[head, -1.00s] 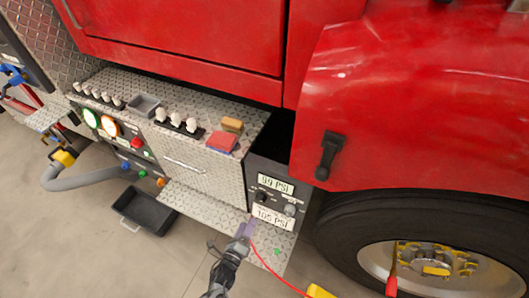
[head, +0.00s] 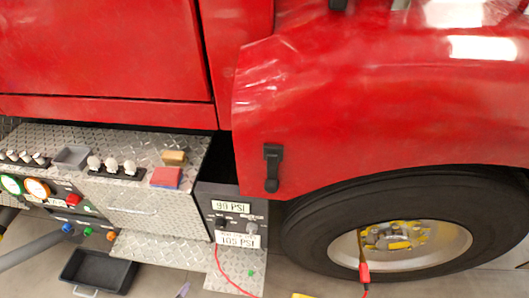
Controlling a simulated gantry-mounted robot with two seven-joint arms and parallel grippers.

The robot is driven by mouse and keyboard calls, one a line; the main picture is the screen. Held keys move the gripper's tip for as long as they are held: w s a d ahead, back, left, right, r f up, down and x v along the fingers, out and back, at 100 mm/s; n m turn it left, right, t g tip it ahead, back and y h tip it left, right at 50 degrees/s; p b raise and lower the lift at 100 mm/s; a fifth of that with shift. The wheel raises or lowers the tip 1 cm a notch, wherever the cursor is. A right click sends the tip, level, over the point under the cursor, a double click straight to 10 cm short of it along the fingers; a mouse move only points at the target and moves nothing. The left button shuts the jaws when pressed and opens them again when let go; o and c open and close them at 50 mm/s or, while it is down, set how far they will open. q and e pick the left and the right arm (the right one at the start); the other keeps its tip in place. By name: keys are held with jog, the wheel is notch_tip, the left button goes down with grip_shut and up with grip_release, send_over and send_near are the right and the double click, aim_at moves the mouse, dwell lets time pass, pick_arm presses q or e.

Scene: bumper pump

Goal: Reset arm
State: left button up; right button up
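Only a small greyish-purple tip, which looks like the end of my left gripper (head: 183,290), shows at the bottom edge of the head view. It is below the diamond-plate step, and the rest of it is cut off, so its opening is hidden. My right gripper is out of view. A red hose (head: 222,268) runs down from beside the panel. A red tool with a yellow tip (head: 364,272) stands in front of the wheel hub.
The red truck body (head: 110,50) and large tyre (head: 300,235) fill the back and right. A diamond-plate bumper (head: 190,150) carries white knobs (head: 112,166), a grey tray (head: 72,155), a red-and-blue block (head: 165,177) and a tan block (head: 174,157). A black bin (head: 98,270) sits on the floor.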

pick_arm(q)
jog(key=s+a+r+n+g+p, duration=0.1)
jog(key=s+r+n+g+p, duration=0.1)
jog(key=s+r+n+g, duration=0.5)
notch_tip(320, 180, up, 34)
jog(key=s+t+p, duration=0.1)
jog(key=t+p, duration=0.1)
jog(key=p, duration=3)
notch_tip(320, 180, down, 70)
jog(key=b, duration=7)
jog(key=shift+s, duration=0.2)
jog(key=shift+a+r, duration=0.1)
